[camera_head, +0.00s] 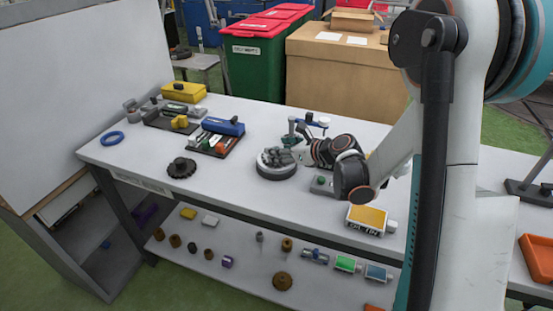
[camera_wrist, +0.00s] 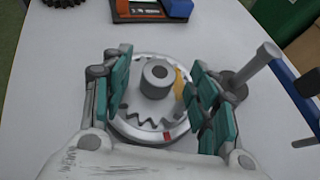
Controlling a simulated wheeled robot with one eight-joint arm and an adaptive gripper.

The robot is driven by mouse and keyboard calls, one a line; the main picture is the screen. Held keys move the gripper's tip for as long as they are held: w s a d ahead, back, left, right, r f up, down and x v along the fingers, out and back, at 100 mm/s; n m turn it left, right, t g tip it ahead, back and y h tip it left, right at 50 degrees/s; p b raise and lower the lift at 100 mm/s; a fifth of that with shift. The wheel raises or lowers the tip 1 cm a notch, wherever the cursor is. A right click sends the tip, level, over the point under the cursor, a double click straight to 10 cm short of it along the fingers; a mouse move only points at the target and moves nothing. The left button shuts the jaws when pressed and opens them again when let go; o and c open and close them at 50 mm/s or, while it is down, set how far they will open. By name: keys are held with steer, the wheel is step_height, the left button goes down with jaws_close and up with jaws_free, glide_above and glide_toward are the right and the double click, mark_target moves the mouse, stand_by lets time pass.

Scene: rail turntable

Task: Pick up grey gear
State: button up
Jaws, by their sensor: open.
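A grey gear (camera_wrist: 157,78) with a raised, hollow round hub shows in the wrist view. It sits on the round grey turntable (camera_wrist: 172,137), which has a red mark on its near rim. My gripper (camera_wrist: 160,82) is open, with teal pads on either side of the hub. Clear gaps show between the pads and the hub, and nothing is held. In the head view my gripper (camera_head: 290,152) is low over the turntable (camera_head: 277,173) and mostly hides the gear.
A dark gear (camera_head: 181,168) lies left on the table. A grey post (camera_wrist: 255,67) rises close right of my gripper. A yellow-topped box (camera_head: 367,219) is at the table's front edge.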

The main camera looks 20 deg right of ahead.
jaws_close()
steer(key=shift+r, duration=0.1)
